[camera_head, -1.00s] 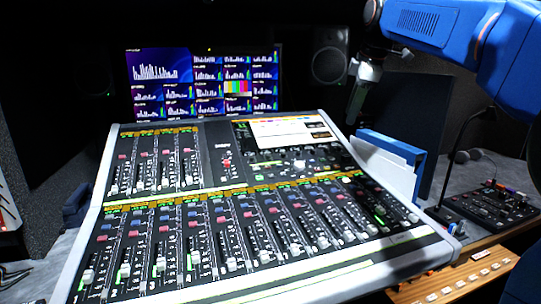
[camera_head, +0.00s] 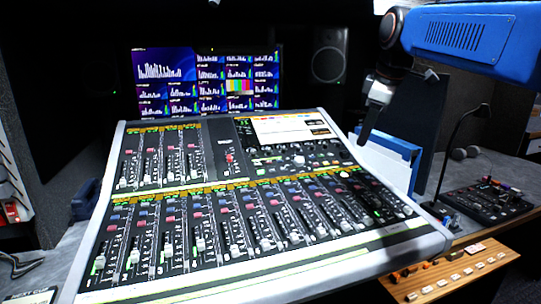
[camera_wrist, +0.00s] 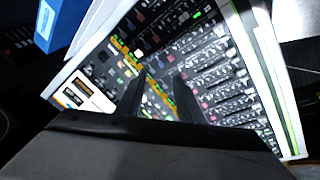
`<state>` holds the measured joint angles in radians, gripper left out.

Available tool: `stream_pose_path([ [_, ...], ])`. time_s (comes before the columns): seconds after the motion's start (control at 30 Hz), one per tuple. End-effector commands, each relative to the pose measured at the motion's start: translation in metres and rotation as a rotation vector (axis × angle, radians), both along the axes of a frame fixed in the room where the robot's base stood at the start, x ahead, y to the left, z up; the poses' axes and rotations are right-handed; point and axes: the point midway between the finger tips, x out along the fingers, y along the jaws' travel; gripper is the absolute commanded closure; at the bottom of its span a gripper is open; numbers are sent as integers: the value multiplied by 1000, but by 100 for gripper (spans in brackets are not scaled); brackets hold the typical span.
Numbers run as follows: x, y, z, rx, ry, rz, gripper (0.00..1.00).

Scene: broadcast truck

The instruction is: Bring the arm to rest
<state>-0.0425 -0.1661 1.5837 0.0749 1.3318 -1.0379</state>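My gripper (camera_head: 367,128) hangs at the end of my blue arm at the upper right of the head view. It points down, above the right back part of the mixing console (camera_head: 432,243), and looks apart from it. In the wrist view, the two dark fingers of my gripper (camera_wrist: 162,78) stand apart with the console (camera_wrist: 262,60) showing between them. Nothing shows held between the fingers.
A white and blue folder or binder (camera_head: 388,160) stands right of the console, close below my gripper. A gooseneck lamp or microphone (camera_head: 449,150) and a small black control panel (camera_head: 487,201) are further right. Screens (camera_head: 205,80) and a speaker (camera_head: 330,55) stand behind.

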Motion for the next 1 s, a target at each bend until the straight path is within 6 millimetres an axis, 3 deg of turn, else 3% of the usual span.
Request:
stream_pose_path([
  [0.37,-118,-19,-89,120,19,-382,66],
  [0.7,-226,-32,-201,242,25,-740,66],
  [0.9,-276,-38,-264,304,25,-912,66],
  [1.0,-290,-39,-284,323,25,-966,66],
])
